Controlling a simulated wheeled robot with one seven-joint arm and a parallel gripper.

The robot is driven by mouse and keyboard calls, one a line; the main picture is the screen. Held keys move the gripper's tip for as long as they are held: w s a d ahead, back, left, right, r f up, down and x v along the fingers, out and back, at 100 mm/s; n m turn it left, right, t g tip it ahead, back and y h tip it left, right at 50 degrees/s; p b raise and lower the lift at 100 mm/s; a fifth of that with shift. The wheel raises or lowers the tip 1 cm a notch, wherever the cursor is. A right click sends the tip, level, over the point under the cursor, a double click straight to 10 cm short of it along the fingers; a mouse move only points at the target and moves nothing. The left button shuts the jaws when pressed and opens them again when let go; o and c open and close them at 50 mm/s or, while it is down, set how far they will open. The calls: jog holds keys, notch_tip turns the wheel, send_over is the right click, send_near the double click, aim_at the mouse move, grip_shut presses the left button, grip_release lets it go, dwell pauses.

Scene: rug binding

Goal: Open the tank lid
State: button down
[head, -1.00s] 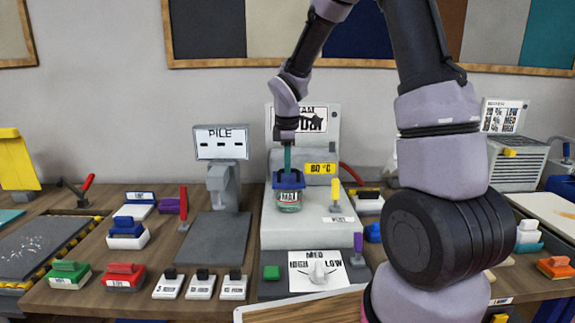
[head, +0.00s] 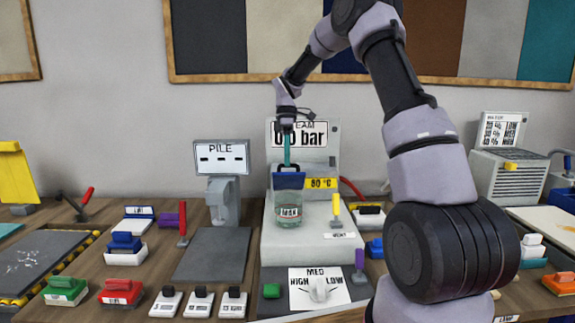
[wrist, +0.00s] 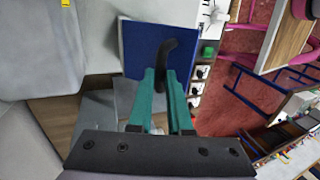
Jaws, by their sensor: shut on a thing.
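The tank (head: 289,212) is a clear jar marked MAX, standing on the pale steam unit. Its blue lid (head: 289,181) shows above the jar's mouth, tilted up with its broad face toward the head camera. The lid also fills the middle of the wrist view (wrist: 140,50), with a black hooked handle (wrist: 172,54) on it. My gripper (head: 287,162) comes down from above and its teal fingers (wrist: 167,85) are shut on the lid's handle. Whether the lid's back edge still touches the jar cannot be told.
The steam unit's display (head: 301,137) reads "bar" and a yellow tag (head: 320,183) reads 80 °C. A yellow-handled lever (head: 336,206) stands just right of the tank. A PILE display (head: 221,157) is to the left. A dial panel (head: 320,289) lies in front.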

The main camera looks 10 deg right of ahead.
jog(key=w+d+f+g, duration=0.2)
jog(key=w+g, duration=0.1)
jog(key=w, duration=0.6)
jog(key=shift+f+y, duration=0.3)
jog(key=shift+f, duration=0.05)
jog(key=shift+w, duration=0.1)
dwell(0.4)
jog(key=c, duration=0.8)
grip_release()
jog(key=shift+c, duration=0.2)
jog(key=shift+r, duration=0.1)
